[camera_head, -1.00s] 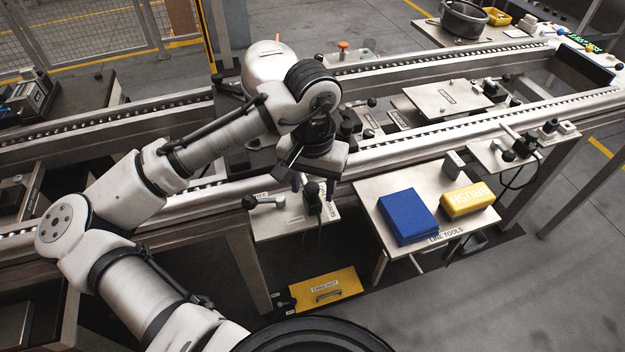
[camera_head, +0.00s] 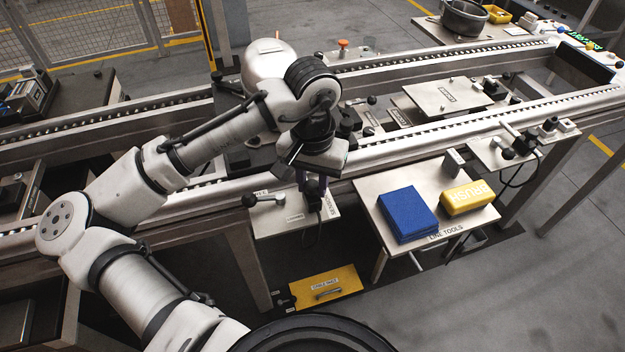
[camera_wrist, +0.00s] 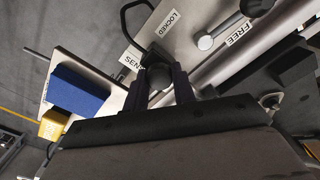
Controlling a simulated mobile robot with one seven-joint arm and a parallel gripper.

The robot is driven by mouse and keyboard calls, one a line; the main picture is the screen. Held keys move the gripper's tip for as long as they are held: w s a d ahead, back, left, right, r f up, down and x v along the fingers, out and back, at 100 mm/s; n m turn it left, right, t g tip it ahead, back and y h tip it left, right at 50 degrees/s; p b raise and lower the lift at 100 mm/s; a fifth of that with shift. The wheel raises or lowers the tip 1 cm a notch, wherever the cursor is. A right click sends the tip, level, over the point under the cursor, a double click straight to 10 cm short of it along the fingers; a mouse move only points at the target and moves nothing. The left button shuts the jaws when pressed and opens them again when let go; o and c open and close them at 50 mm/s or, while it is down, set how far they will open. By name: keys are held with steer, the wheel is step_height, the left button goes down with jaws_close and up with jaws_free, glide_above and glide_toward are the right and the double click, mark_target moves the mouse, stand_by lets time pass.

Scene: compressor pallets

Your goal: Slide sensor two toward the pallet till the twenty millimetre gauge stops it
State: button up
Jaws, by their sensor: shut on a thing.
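My gripper (camera_head: 312,183) points down over a small bracket plate (camera_head: 275,227) at the near side of the conveyor. I cannot make out the twenty millimetre gauge at the sensor; the pallet edge there is hidden.
A line tools table (camera_head: 385,237) to the right holds a blue pad (camera_head: 407,213), a yellow brush block (camera_head: 467,196) and a small grey block (camera_head: 453,161). A white dome (camera_head: 267,62) stands behind my wrist. The conveyor rail (camera_head: 420,143) runs close beside the gripper.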

steer(key=shift+w, duration=0.1)
steer(key=o, duration=1.1)
